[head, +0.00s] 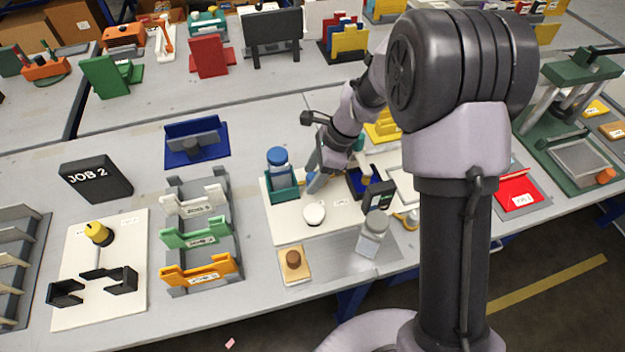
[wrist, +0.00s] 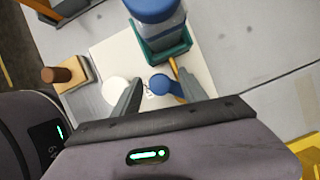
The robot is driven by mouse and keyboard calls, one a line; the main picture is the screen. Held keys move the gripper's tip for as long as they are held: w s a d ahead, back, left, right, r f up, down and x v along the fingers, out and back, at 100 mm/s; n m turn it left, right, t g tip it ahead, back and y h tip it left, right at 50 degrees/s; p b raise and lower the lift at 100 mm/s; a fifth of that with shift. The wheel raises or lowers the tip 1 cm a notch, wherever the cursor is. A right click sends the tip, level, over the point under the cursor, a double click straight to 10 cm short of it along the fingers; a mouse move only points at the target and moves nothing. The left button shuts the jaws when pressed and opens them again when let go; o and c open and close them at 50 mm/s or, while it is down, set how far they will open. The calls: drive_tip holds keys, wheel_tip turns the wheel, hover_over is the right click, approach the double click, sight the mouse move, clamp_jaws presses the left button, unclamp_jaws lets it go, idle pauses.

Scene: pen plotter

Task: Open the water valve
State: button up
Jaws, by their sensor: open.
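A round blue knob (wrist: 160,84), which looks like the water valve, sits on a white board (wrist: 108,52) close beside a green holder (wrist: 165,52). A bottle with a blue cap (wrist: 152,10) stands in that holder. In the wrist view my gripper (wrist: 159,78) is open, with one finger on each side of the knob; I cannot tell whether they touch it. In the head view my gripper (head: 315,183) is low over the board, just right of the green holder (head: 283,190), and mostly hides the knob.
A white round piece (head: 314,214) lies in front of my gripper. A brown knob on a wood block (head: 293,262) and a grey-capped jar (head: 373,234) stand nearer the front. A blue tray (head: 358,183) is close on the right.

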drive_tip(key=shift+a+f, duration=0.1)
drive_tip(key=shift+f, duration=0.05)
clamp_jaws()
